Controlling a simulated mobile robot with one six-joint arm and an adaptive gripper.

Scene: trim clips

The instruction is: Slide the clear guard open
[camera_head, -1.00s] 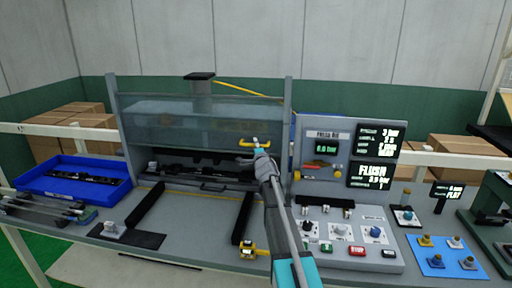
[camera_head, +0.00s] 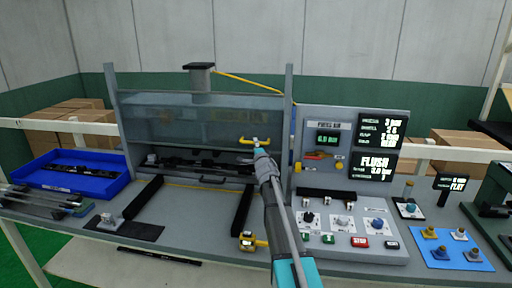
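The clear guard (camera_head: 180,122) is a bluish see-through panel between two grey posts on the press station. Its lower edge hangs above the bed, leaving a low gap under it where a dark trim part (camera_head: 195,163) shows. A yellow handle (camera_head: 234,139) is at the guard's lower right. My gripper (camera_head: 258,148) is at the right end of this handle, at the end of my arm reaching up from the lower right. The fingers are small and overlap the handle, so I cannot tell whether they grip it.
A control panel (camera_head: 326,172) with screens, knobs and buttons stands close to the right of my arm. A blue tray (camera_head: 107,187) is at left. Two black rails (camera_head: 145,204) flank the bare table in front of the press. A yellow-black device (camera_head: 248,241) sits near my arm.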

